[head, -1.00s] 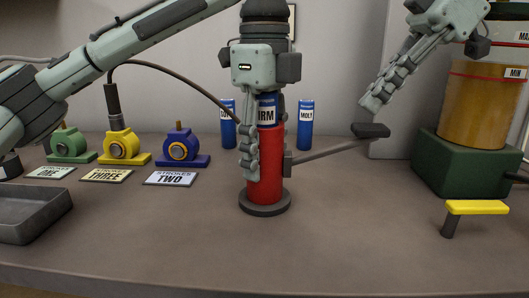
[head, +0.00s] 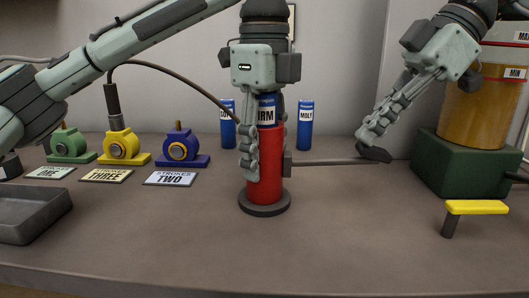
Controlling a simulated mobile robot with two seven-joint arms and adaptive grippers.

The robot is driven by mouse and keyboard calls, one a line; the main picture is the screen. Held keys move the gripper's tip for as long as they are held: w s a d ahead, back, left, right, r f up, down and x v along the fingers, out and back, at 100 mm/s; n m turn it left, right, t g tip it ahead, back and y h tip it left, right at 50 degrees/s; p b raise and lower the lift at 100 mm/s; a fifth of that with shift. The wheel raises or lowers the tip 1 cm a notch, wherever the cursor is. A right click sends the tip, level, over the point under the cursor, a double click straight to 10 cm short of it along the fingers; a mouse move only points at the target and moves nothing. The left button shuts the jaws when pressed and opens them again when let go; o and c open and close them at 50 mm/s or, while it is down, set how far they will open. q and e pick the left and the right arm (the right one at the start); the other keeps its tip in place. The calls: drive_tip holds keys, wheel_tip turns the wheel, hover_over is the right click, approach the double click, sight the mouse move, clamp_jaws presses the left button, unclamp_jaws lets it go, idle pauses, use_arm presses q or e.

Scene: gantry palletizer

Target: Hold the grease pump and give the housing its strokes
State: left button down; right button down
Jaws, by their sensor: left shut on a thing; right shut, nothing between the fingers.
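The red grease pump (head: 269,170) stands upright on its dark round base in the middle of the table. My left gripper (head: 250,165) is shut on the pump's body from above. The pump's lever (head: 325,162) reaches out to the right, roughly level, ending in a dark pad (head: 374,154). My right gripper (head: 366,138) is shut and empty, its fingertips at the pad, apparently touching it from above. A hose runs from near the pump to the yellow housing (head: 122,147), where a coupler stands on top. The green housing (head: 68,147) and blue housing (head: 180,149) stand beside it.
Plates lie before the housings: ONE (head: 51,173), THREE (head: 107,176), TWO (head: 169,179). Blue cartridges (head: 305,125) stand behind the pump. A grey tray (head: 28,220) is at left. A green-based tank (head: 465,165) and yellow-topped handle (head: 476,207) are at right. The front table is clear.

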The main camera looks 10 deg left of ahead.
drive_tip(key=shift+f, duration=1)
drive_tip(key=shift+r, duration=3.3)
drive_tip(key=shift+r, duration=2.5)
use_arm(q)
drive_tip(key=c, duration=1.1)
unclamp_jaws()
drive_tip(key=o, duration=0.4)
